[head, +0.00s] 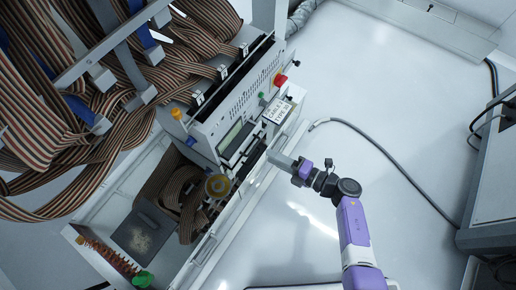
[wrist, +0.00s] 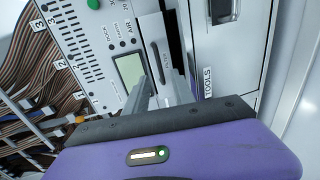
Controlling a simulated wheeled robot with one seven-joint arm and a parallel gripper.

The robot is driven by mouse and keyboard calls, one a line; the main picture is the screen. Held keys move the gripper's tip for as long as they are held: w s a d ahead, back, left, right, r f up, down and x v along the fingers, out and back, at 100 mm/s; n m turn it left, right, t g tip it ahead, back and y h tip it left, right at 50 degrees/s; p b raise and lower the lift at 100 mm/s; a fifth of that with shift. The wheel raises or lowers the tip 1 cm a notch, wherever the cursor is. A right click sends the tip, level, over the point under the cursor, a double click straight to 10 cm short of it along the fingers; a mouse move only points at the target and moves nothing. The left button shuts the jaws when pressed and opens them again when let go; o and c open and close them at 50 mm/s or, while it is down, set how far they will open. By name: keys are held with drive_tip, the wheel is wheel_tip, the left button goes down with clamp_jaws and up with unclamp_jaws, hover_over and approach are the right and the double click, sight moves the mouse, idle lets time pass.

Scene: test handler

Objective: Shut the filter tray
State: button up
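A pale narrow front panel with a dark slot handle (wrist: 157,62), which appears to be the filter tray, shows in the wrist view right of the small display. Small lettering beside it is hard to read. I cannot tell how far it stands out. My gripper (wrist: 162,80) is in front of this panel, its two grey fingers a little apart, with pale panel surface visible between them. I cannot tell whether the fingertips touch it. In the head view my gripper (head: 278,160) is at the machine's front edge, and the tray cannot be made out clearly.
The machine has a red button (head: 280,80) and a display (wrist: 130,72). A drawer labelled TOOLS (wrist: 222,60) is right of the panel. Striped ribbon cables (head: 60,130) hang at left. A dark cable (head: 385,150) crosses the otherwise open floor (head: 350,70) at right.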

drive_tip(key=b+x, duration=0.2)
drive_tip(key=x, duration=0.4)
drive_tip(key=shift+w+a+f, duration=0.1)
drive_tip(key=shift+w+a, duration=0.2)
drive_tip(key=shift+c, duration=0.2)
clamp_jaws()
idle(1.0)
